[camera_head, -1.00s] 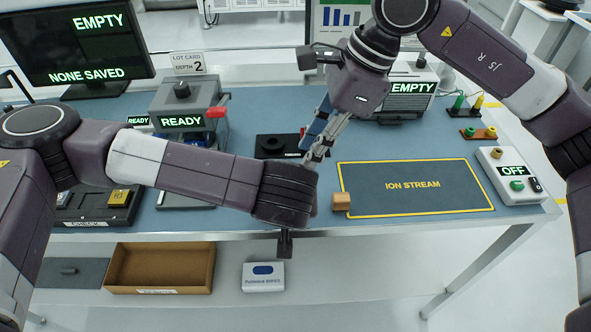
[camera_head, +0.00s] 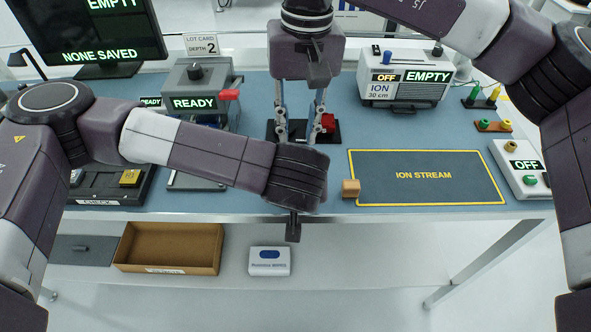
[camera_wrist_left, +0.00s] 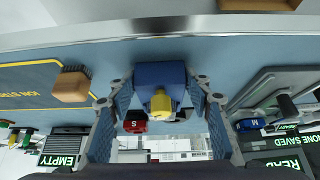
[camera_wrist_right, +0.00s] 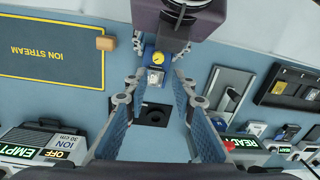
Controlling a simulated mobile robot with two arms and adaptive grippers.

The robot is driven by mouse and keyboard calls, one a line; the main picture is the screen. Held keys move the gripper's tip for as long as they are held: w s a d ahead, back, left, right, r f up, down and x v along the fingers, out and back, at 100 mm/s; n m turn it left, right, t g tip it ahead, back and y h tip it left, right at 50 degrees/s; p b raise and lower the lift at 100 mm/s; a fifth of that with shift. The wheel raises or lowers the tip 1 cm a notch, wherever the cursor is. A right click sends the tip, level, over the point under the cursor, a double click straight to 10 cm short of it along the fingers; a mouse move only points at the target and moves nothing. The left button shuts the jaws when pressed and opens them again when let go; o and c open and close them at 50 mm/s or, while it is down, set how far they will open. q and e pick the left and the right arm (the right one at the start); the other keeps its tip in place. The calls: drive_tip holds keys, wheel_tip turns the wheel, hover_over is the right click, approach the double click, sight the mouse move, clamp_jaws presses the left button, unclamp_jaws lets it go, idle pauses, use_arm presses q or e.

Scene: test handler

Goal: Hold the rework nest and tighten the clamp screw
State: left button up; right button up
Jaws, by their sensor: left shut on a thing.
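The rework nest looks to be a blue block (camera_wrist_left: 158,75) with a yellow knob-like part (camera_wrist_left: 160,102), probably the clamp screw. My left gripper (camera_wrist_left: 157,90) is shut on the block's sides. In the head view my left wrist hides it. In the right wrist view the blue block (camera_wrist_right: 146,66) shows beneath my left gripper, with a round yellow head (camera_wrist_right: 157,58) bearing a dark mark and a small silvery part (camera_wrist_right: 155,78) beside it. My right gripper (camera_wrist_right: 158,99) is open and empty, its fingertips spread and apart from the nest. It also shows in the head view (camera_head: 300,135).
A black plate with a round hole (camera_wrist_right: 152,115) lies below my right gripper. A red block (camera_head: 328,122) sits by it. The READY machine (camera_head: 188,85) stands left, the ionizer (camera_head: 408,78) at back right.

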drive_tip(key=f+n, duration=0.1)
drive_tip(key=f, duration=0.3)
drive_tip(key=f+n, duration=0.1)
drive_tip(key=f, duration=0.7)
drive_tip(key=shift+a+n+h, duration=0.2)
drive_tip(key=shift+n+h, duration=0.1)
drive_tip(key=shift+n, duration=0.1)
drive_tip(key=shift+r, duration=0.1)
clamp_jaws()
